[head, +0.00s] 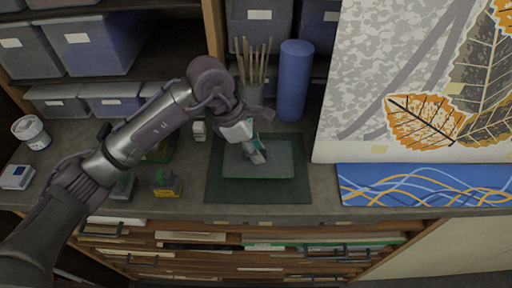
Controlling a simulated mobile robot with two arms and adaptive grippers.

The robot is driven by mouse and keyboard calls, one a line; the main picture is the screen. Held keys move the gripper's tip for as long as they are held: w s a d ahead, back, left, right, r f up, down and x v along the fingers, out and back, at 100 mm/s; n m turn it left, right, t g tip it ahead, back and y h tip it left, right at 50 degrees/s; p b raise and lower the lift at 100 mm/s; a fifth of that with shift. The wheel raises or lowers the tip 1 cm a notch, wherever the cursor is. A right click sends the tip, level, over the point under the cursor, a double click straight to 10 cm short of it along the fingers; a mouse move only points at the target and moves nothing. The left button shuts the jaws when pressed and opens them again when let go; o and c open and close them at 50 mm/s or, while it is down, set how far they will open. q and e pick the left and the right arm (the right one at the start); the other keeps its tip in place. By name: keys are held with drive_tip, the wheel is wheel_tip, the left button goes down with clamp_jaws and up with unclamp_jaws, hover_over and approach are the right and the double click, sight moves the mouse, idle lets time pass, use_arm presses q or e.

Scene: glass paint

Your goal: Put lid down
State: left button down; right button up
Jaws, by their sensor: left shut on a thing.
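My left arm reaches in from the left over the counter. My left gripper (254,146) points down over a grey-green rectangular panel (285,162) on a dark green mat (230,191). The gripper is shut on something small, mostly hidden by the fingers. I cannot make out whether it is the lid, or whether it touches the panel. My right gripper is not in view.
A pot of brushes (253,92) and a blue cylinder (294,80) stand behind the mat. A white tub (31,132), a small white box (17,177) and a yellow-and-grey item (166,184) are to the left. A blue patterned panel (425,188) lies right.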

use_arm(q)
drive_tip(key=shift+f, duration=0.55)
drive_tip(key=shift+f, duration=0.1)
drive_tip(key=shift+f, duration=0.15)
drive_tip(key=c, duration=1)
unclamp_jaws()
